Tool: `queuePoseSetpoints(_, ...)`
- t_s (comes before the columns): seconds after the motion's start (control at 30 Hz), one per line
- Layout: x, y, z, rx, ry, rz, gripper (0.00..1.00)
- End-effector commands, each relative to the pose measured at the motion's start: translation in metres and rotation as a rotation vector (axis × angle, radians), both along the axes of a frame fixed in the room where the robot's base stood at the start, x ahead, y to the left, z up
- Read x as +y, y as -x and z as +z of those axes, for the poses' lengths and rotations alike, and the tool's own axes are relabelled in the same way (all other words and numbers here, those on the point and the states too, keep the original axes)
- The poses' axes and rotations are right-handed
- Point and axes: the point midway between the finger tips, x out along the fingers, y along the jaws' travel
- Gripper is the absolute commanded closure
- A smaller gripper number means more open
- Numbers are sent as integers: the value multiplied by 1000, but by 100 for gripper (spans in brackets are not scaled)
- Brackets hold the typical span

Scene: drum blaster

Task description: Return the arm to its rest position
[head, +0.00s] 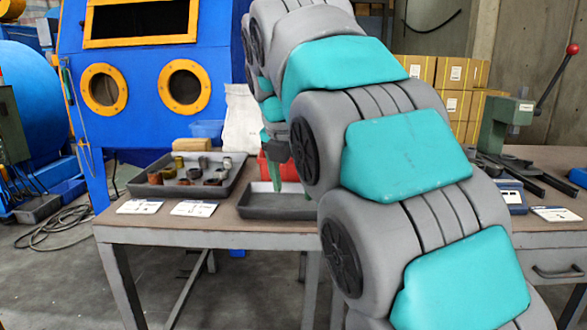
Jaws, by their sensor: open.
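My arm rises from the lower right, arches up and bends over the workbench (236,231). My gripper (291,189) hangs down at the far end of the arm, partly hidden behind an arm link. Its green fingers point down and are apart, with nothing seen between them. The fingers are over or in front of a grey, empty-looking tray (262,213); their exact height above it is hard to tell.
A dark tray (150,190) with several small metal parts stands left of the empty one. Two white cards (194,208) lie in front. A red bin (288,171) is behind. A blue blasting cabinet (140,70) stands behind left; a green press (508,115) is at right.

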Motion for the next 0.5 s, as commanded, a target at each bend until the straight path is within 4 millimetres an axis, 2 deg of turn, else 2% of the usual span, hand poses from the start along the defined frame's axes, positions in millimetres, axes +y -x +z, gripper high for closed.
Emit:
queuePoseSetpoints(0.27,-37,27,-28,34,-87,-332,31)
queuePoseSetpoints(0.37,-57,45,-45,50,-133,-525,31)
queuePoseSetpoints(0.5,-85,79,-76,75,-199,-841,31)
